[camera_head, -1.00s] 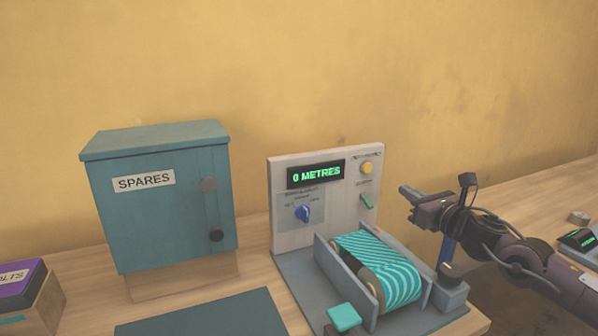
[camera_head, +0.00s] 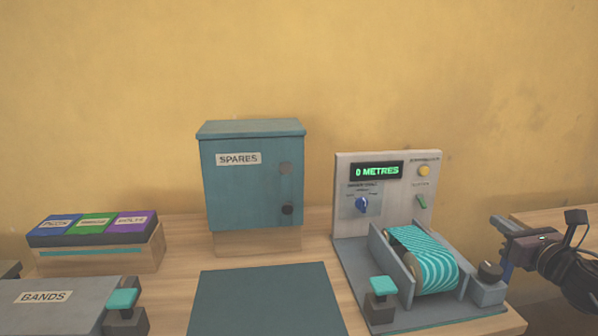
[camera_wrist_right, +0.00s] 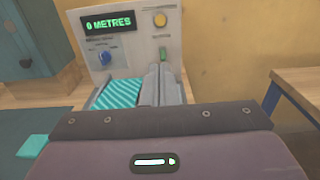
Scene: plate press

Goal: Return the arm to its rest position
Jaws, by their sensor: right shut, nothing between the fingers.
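My right gripper (camera_head: 497,224) is at the right edge of the head view, beside and to the right of the machine panel (camera_head: 384,222). It is shut and holds nothing. In the right wrist view its dark body fills the lower part, and the machine panel (camera_wrist_right: 132,60) stands beyond it. The panel's display reads "0 METRES". A teal striped roll (camera_head: 425,260) sits in the grey cradle in front of the panel, apart from the gripper. My left gripper does not show.
A teal SPARES cabinet (camera_head: 252,185) stands left of the machine. A dark teal mat (camera_head: 265,302) lies in front of it. Coloured boxes (camera_head: 92,228) and a grey BANDS box (camera_head: 55,303) are at the left. A gap separates this bench from another wooden table (camera_head: 560,216) at the right.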

